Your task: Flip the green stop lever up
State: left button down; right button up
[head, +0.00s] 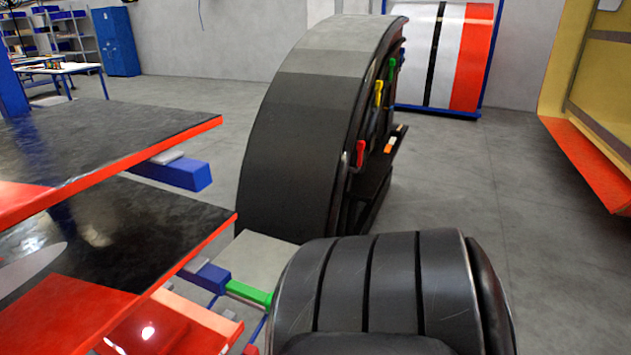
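A small green bar (248,292) lies low in the head view, left of centre. It looks roughly flat, slanting down to the right, at the end of a blue block (212,277) beside the rack. A second green piece, a small handle (392,69), is on the side of the large dark curved piece (300,140), near its top. I cannot tell for sure which one is the stop lever. Neither of my grippers is in view.
Black panels with red edges (110,140) fill the left. A ribbed black rounded object (395,285) takes up the front centre. Yellow (379,92) and red (360,153) handles sit on the curved piece. Grey floor (500,190) is open at the right.

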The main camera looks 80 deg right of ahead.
aim_at(259, 297)
jog(key=k+l+z, duration=0.15)
jog(key=z, duration=1.5)
